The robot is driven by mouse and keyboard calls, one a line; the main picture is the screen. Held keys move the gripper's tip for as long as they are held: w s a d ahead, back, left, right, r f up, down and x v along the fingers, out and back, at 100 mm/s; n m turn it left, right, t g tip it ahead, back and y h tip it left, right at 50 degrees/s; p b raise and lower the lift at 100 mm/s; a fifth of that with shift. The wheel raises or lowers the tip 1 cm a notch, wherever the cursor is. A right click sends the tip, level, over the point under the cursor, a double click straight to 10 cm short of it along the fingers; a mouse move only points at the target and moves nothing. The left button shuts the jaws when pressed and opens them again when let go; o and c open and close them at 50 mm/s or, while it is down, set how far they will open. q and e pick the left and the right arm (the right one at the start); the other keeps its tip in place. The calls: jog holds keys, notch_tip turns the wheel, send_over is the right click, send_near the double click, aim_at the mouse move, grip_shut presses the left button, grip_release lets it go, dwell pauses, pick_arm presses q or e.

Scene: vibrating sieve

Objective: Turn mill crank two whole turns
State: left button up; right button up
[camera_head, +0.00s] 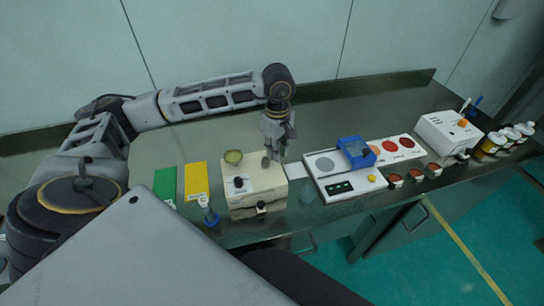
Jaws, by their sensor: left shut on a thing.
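The mill (255,190) is a cream box near the front of the steel table, with a yellowish hopper cup (233,157) at its back left and a small dark knob on its front. My left gripper (272,155) points down at the mill's back right corner. It is shut on a small part there, taken to be the crank; the gripper largely hides this part, so its shape and angle cannot be told. My right gripper is not in view.
Green (165,184) and yellow (197,180) cards lie left of the mill, with a blue-handled tool (209,212) in front. A white panel (342,188) with a blue tray (356,151) stands to the right. Further right are small cups, a white box (447,133) and several jars.

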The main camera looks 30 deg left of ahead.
pick_arm(q)
jog(key=shift+s+d, duration=0.1)
jog(key=shift+s, duration=0.05)
jog(key=shift+s+d, duration=0.4)
jog(key=shift+s, duration=0.2)
dwell(0.3)
jog(key=shift+s+b, duration=0.15)
jog(key=shift+b, duration=0.2)
jog(key=shift+s, duration=0.75)
jog(key=shift+r, duration=0.1)
jog(key=shift+s+b, duration=0.15)
jog(key=shift+b, duration=0.2)
jog(key=shift+s+a+b, duration=0.35)
jog(key=shift+s, duration=0.3)
